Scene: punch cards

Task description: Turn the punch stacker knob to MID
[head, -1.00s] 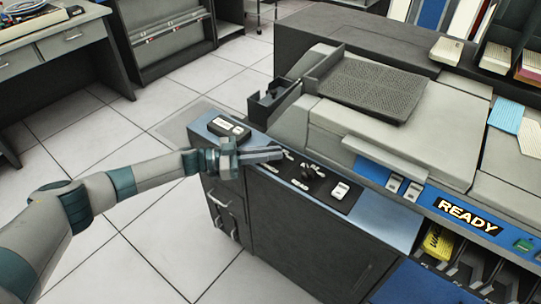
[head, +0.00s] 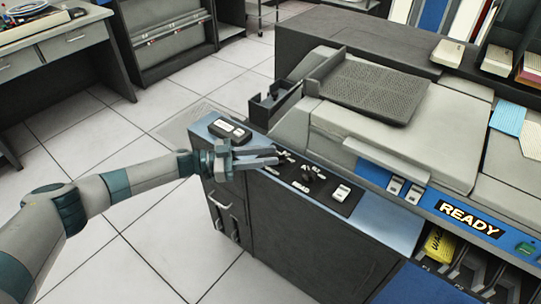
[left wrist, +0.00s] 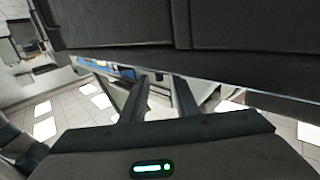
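The black punch stacker knob (head: 309,175) stands on a dark panel (head: 325,203) with small white labels around it, on the blue top of the grey machine. The labels are too small to read, so I cannot tell the knob's setting. My left gripper (head: 277,156) comes in from the left, just left of the knob and apart from it. Its two fingers are apart and empty, pointing right toward the panel. In the left wrist view the open fingers of the left gripper (left wrist: 160,82) also show, with no clear view of the knob. My right gripper is not in view.
A white rocker switch (head: 342,192) sits right of the knob. A small dark box (head: 229,129) lies on the ledge behind my left gripper. A black open bracket (head: 272,100) and the card feed cover (head: 365,88) rise behind. Open floor lies left.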

